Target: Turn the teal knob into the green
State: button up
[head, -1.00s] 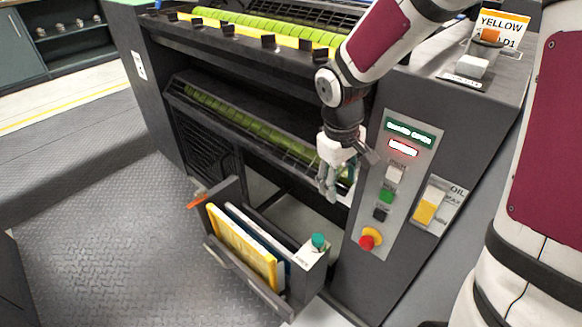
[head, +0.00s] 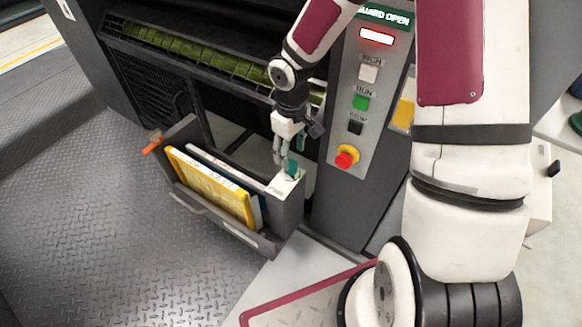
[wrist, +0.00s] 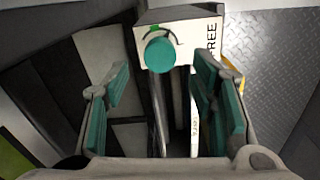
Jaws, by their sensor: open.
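The teal knob (head: 292,168) sits on a white plate on the top right end of the open bin of the ink unit. In the wrist view the round teal knob (wrist: 160,54) has a dark arc around it and a small green mark (wrist: 154,29) at the arc's far side. The word FREE is printed to its right. My gripper (head: 284,165) points down just above and beside the knob. In the wrist view its teal-padded fingers (wrist: 160,95) are apart, with the knob ahead between them, not gripped. Where the knob's pointer stands is unclear.
The bin (head: 232,238) holds yellow and white folders or books. An orange tab (head: 153,146) is at its left end. A control panel (head: 366,85) with white, green and black buttons and a red emergency stop (head: 345,158) stands close on the right. Patterned floor lies clear to the left.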

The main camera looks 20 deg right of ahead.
aim_at(291, 164)
notch_tip(291, 164, down, 5)
jog(key=shift+r+b, duration=0.1)
jog(key=shift+b, duration=0.85)
jog(key=c, duration=1.1)
